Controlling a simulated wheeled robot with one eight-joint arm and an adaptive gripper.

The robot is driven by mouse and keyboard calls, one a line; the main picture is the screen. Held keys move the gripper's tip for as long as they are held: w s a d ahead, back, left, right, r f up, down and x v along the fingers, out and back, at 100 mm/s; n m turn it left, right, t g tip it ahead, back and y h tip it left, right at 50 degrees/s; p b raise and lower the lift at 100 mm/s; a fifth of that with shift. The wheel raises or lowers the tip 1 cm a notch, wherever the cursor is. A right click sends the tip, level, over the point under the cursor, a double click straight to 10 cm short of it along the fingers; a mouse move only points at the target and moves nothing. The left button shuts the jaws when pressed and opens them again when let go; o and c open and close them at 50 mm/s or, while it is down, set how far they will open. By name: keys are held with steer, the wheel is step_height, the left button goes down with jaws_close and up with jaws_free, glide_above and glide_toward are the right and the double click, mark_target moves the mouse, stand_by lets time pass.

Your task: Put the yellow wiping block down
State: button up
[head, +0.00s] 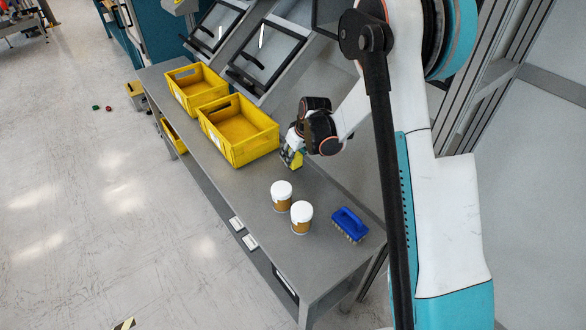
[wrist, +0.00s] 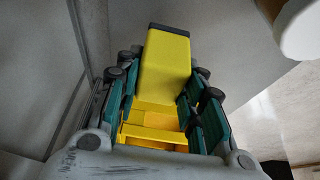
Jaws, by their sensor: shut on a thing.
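The yellow wiping block (wrist: 165,62) is between the teal fingers of my gripper (wrist: 160,105) in the wrist view, with a dark strip at its far end. My gripper is shut on it. In the head view my gripper (head: 291,157) points down over the grey bench, just right of the nearer yellow bin. A small part of the yellow block (head: 298,161) shows there; the fingers hide most of it. I cannot tell whether the block touches the bench top (head: 236,186).
Two yellow bins (head: 235,152) (head: 188,95) stand along the bench to the left. Two white-lidded jars (head: 281,203) (head: 301,223) and a blue brush (head: 349,224) stand nearer the front end. Bare bench lies between my gripper and the jars. Tilted frames (head: 268,52) rise behind.

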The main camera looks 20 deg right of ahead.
mark_target(293, 165)
steer(key=shift+f+b, duration=0.8)
steer(key=shift+f, duration=1.65)
steer(key=shift+f, duration=0.15)
steer(key=o, duration=0.9)
steer(key=shift+o, duration=0.2)
